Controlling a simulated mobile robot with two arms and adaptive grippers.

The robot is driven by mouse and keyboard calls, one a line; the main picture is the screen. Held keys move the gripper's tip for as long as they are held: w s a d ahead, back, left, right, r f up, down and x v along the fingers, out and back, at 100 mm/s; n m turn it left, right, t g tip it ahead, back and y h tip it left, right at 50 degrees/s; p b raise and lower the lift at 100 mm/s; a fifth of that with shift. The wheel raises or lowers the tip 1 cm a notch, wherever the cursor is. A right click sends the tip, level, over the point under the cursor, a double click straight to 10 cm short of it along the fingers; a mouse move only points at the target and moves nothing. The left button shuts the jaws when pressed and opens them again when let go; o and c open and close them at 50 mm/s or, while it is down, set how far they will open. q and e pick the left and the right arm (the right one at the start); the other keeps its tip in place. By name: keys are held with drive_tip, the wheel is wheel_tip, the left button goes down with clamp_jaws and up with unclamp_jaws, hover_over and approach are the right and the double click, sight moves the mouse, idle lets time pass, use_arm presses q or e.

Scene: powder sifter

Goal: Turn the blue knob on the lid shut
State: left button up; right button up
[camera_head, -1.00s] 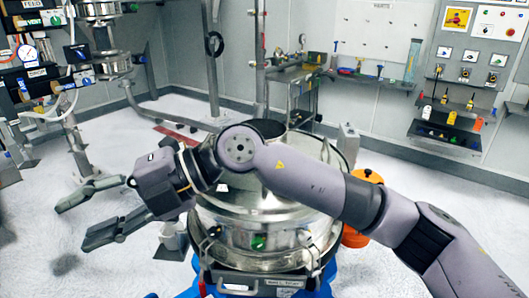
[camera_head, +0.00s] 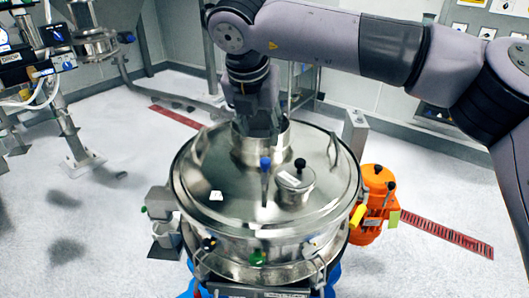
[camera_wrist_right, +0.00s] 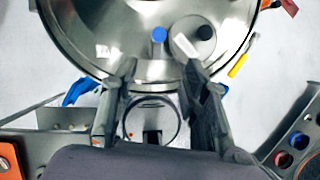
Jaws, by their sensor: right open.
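The blue knob (camera_head: 265,163) stands upright on the round steel lid (camera_head: 225,185), on a thin stem just in front of the short inlet collar (camera_head: 262,150). In the right wrist view the blue knob (camera_wrist_right: 159,35) lies ahead of the fingertips, roughly centred between them. My right gripper (camera_head: 260,130) points down at the collar, behind the blue knob and apart from it. The collar partly hides the fingertips in the head view. My left gripper is not in view.
A black knob (camera_head: 300,164) on a small capped port stands close right of the blue knob. A green knob (camera_head: 258,257) and clamps sit on the front rim. An orange motor (camera_head: 375,195) stands right of the sifter.

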sight(265, 160)
drive_tip(key=p+x, duration=0.1)
drive_tip(key=x, duration=0.4)
drive_tip(key=w+p+x, duration=0.1)
drive_tip(key=p+x, duration=0.1)
drive_tip(key=x, duration=0.3)
drive_tip(key=shift+r, duration=0.2)
drive_tip(key=shift+p+x, duration=0.6)
drive_tip(key=shift+x, duration=0.35)
drive_tip(key=shift+w+f, duration=0.2)
drive_tip(key=shift+f, duration=0.35)
drive_tip(key=c, duration=0.9)
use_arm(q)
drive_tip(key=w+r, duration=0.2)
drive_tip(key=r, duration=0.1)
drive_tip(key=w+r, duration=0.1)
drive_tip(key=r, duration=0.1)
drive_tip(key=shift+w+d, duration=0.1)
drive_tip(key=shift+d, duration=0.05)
use_arm(e)
clamp_jaws()
